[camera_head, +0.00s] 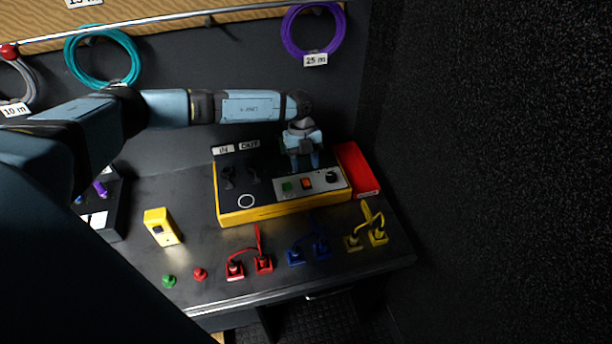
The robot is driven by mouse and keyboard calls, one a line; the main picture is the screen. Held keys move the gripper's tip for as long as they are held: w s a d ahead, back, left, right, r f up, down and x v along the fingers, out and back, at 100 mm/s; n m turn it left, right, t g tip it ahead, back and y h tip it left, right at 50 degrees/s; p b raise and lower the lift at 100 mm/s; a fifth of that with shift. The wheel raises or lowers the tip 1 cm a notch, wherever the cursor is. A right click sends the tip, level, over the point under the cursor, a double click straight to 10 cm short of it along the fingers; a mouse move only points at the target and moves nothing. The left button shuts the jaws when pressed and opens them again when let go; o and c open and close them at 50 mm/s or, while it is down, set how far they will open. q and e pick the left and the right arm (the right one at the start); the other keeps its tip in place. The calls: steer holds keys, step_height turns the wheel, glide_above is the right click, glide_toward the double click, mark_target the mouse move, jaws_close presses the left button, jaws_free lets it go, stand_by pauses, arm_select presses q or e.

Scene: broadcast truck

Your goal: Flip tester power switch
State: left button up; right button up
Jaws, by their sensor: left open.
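The tester (249,209) is a yellow box with a dark top, standing on the black bench at the centre. Its light grey front panel carries a green button, an orange-red rocker switch (307,183) and a dark round knob. My left gripper (304,163) is open and points down over the tester's rear right part. Its fingertips are just behind the orange-red switch in the picture. I cannot tell whether they touch the tester. Which way the switch is tipped is too small to tell. My right gripper is not in view.
A red tray (358,170) stands close to the tester's right side. Red, blue and yellow cabled connectors (376,236) lie along the bench front. Coiled cables (310,30) hang on the back wall. A dark wall closes off the right.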

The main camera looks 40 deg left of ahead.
arm_select(q)
steer(key=v, duration=0.8)
steer(key=shift+r+b, duration=0.4)
steer(key=shift+b, duration=0.05)
